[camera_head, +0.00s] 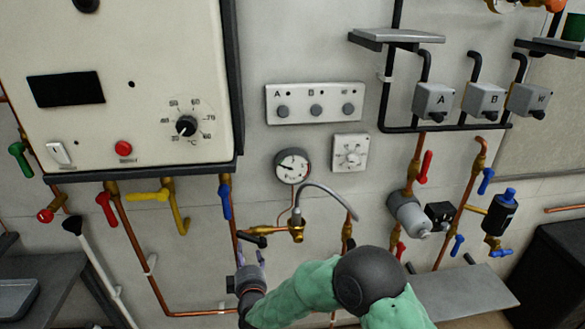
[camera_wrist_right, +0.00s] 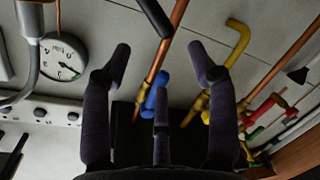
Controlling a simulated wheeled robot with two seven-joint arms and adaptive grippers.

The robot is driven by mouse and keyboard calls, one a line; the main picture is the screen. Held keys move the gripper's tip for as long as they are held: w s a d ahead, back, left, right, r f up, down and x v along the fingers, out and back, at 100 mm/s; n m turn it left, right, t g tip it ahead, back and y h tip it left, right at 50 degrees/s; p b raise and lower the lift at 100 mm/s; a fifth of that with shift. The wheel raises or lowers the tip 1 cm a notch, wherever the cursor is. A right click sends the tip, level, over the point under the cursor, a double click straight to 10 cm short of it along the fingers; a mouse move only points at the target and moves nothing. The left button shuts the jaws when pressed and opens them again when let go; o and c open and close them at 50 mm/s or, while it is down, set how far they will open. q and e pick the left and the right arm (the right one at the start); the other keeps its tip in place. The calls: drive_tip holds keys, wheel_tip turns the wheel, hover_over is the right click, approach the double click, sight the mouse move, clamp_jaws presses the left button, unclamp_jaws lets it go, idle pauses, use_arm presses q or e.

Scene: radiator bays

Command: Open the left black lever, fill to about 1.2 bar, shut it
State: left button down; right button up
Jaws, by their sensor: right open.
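The left black lever (camera_head: 252,238) is on the left side of a brass valve (camera_head: 297,231) below the gauge and lies roughly level. A dark bar, likely this lever (camera_wrist_right: 155,17), shows at the top of the right wrist view. A grey hose (camera_head: 330,197) loops right from the valve. The round pressure gauge (camera_head: 293,165) has its needle pointing left; its figures are too small to read. It also shows in the wrist view (camera_wrist_right: 63,58). My right gripper (camera_head: 248,262) is open and empty just below the lever, apparently not touching it. My left gripper is not in view.
The white boiler (camera_head: 120,80) hangs at the upper left. A blue lever (camera_head: 225,200) on a copper pipe is close above left of my right gripper. Yellow levers (camera_head: 148,196) are farther left. A grey pump (camera_head: 408,214) and more pipes stand right.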

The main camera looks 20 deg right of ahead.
sight(249, 237)
idle(0.4)
drive_tip(key=w+d+r+n+t+y+b, duration=0.25)
drive_tip(key=w+d+y+b, duration=0.2)
drive_tip(key=y, duration=0.25)
drive_tip(key=s+d+f+n+g+y+b, duration=0.2)
drive_tip(key=d+f+n+g+y+b, duration=0.1)
drive_tip(key=d+f+n+g+y, duration=0.15)
drive_tip(key=shift+m+t+y, duration=0.3)
drive_tip(key=shift+t+y, duration=0.15)
drive_tip(key=shift+t, duration=0.05)
drive_tip(key=x, duration=0.3)
drive_tip(key=b+x, duration=0.1)
drive_tip(key=x, duration=0.2)
drive_tip(key=b+x, duration=0.1)
drive_tip(key=x, duration=0.2)
drive_tip(key=shift+w+a+f, duration=0.15)
drive_tip(key=shift+f, duration=0.15)
drive_tip(key=shift+x, duration=0.85)
drive_tip(key=shift+r, duration=0.1)
clamp_jaws()
